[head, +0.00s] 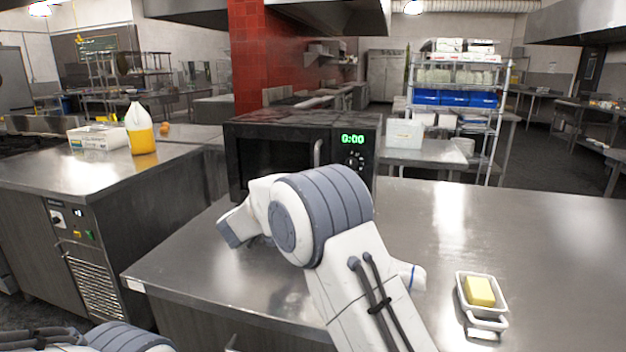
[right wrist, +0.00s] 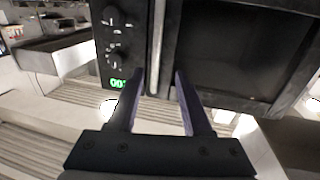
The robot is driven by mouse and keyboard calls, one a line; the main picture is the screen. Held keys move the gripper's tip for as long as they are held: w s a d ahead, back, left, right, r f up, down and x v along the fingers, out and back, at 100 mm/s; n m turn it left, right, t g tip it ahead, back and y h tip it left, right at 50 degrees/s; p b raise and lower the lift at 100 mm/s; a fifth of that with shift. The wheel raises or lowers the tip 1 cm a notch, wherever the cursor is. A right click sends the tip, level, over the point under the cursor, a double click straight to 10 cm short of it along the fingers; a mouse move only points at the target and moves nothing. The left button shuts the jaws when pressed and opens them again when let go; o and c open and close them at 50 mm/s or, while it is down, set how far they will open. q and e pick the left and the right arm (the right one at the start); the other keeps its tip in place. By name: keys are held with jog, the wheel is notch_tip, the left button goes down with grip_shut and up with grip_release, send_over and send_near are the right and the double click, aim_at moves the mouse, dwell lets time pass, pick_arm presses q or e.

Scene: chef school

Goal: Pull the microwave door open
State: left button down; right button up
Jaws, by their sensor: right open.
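The black microwave (head: 240,140) stands on the steel counter, and its door looks shut. Its silver vertical handle (head: 318,152) is beside the control panel with the green 0:00 display (head: 352,139). My right arm covers the lower front of the microwave and hides the right gripper in the head view. In the right wrist view, my right gripper (right wrist: 160,78) is open, with the handle (right wrist: 157,50) lined up between its two fingers. I cannot tell whether the fingers touch it. The dark door window (right wrist: 245,50) and knobs (right wrist: 115,35) flank the handle. My left gripper is out of view.
A white dish with a yellow block (head: 479,291) lies on the counter at the right. A jug of yellow liquid (head: 140,130) and a white box (head: 97,136) stand on the left counter. The counter (head: 450,215) right of the microwave is mostly clear.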

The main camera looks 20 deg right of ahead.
jog(key=x, duration=1)
jog(key=shift+d+p, duration=0.4)
jog(key=shift+d, duration=0.05)
grip_shut()
dwell(0.8)
